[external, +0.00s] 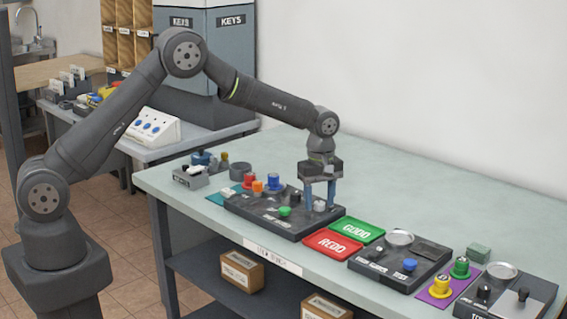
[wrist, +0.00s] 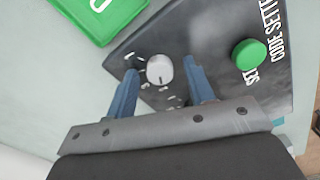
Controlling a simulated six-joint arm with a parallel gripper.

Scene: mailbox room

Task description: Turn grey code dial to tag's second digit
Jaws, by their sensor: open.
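The grey code dial (wrist: 159,69) is a round light knob on the dark code-setter panel (wrist: 215,35). A short dark mark shows near its lower edge in the wrist view, and the white marks around it are too small to read. My gripper (external: 320,208) points straight down at the right end of the panel in the external view. It is open, with one blue finger on each side of the dial. I cannot tell whether the fingers touch it. A green button (wrist: 249,54) sits on the same panel. I cannot make out a tag with digits.
A green tray (external: 357,230) and a red tray (external: 333,244) lie right of the panel. A second dark panel (external: 390,277) stands farther right. Small coloured pieces, including an orange one (external: 257,186), stand at the panel's back left. The table behind is clear.

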